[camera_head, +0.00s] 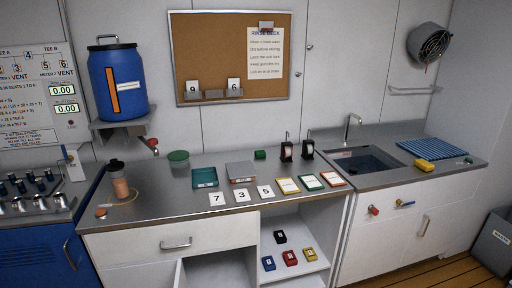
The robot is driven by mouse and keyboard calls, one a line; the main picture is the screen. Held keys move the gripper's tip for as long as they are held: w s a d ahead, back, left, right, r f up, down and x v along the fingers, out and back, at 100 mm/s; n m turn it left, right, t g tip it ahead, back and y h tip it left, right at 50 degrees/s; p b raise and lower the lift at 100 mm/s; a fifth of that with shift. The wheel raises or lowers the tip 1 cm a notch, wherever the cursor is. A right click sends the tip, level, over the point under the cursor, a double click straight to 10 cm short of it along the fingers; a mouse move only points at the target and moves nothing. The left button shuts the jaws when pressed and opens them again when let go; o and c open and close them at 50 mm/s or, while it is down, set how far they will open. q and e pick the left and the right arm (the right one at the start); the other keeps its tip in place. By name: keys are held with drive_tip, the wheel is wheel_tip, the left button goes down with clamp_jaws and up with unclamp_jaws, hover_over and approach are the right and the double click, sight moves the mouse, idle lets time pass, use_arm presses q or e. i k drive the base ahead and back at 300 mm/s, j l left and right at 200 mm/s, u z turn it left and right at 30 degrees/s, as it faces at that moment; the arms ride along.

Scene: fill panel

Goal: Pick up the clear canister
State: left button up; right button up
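Two containers on the steel counter could be the clear canister; I cannot tell which. Neither of my grippers is in view.
A blue drum (131,85) with a tap sits on a wall shelf above the counter's left end. Trays, number cards and coloured cards (288,185) lie along the counter (150,205). A sink (365,162) is at right. Small coloured blocks sit on the open shelf below.

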sight(118, 179)
drive_tip(key=i+j+z, duration=0.25)
drive_tip(key=j, duration=1.05)
drive_tip(key=j+z, duration=0.2)
drive_tip(key=j, duration=1.05)
